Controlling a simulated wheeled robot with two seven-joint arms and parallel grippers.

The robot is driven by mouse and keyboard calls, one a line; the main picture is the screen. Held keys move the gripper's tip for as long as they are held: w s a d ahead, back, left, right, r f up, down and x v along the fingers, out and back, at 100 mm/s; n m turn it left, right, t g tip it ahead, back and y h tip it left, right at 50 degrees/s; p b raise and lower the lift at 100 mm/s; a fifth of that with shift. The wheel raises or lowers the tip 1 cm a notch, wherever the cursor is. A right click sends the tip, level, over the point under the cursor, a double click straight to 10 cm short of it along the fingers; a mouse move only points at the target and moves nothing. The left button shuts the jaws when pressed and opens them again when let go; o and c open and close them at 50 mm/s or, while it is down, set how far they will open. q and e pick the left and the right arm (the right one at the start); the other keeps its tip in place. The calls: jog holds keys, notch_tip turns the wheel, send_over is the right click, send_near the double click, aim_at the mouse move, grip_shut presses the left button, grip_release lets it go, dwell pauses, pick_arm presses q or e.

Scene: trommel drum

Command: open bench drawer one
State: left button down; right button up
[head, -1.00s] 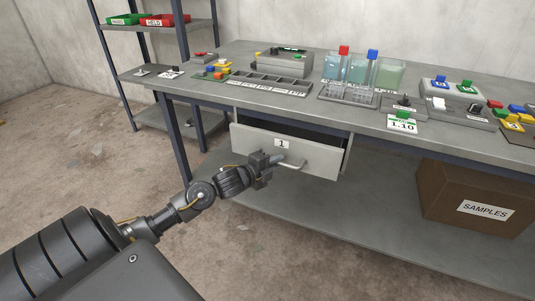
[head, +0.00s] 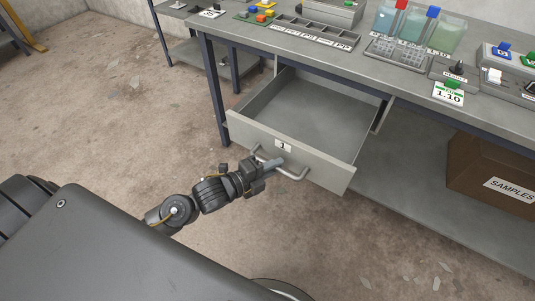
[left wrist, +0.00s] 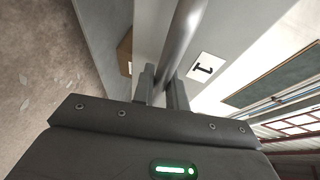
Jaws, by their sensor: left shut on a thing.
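Bench drawer one (head: 318,163) is a grey metal drawer under the bench, marked with a "1" label (head: 283,146). It stands pulled well out, and its inside looks empty. Its bar handle (head: 293,174) runs across the front. My left gripper (head: 268,168) is shut on the handle's left part. In the left wrist view the handle (left wrist: 182,38) runs between the two fingers, with the "1" label (left wrist: 201,68) beside it. My right gripper is in neither view.
A brown SAMPLES box (head: 490,172) stands on the lower shelf at the right. The floor before the drawer looks mostly clear.

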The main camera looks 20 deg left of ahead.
pick_arm(q)
jog(key=shift+s, duration=0.2)
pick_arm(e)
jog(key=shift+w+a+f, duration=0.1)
pick_arm(q)
jog(key=c, duration=1.4)
grip_release()
jog(key=v, duration=1.1)
jog(key=shift+p, duration=0.3)
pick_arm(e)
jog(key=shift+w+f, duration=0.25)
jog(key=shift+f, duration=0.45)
pick_arm(q)
jog(key=shift+w, duration=0.15)
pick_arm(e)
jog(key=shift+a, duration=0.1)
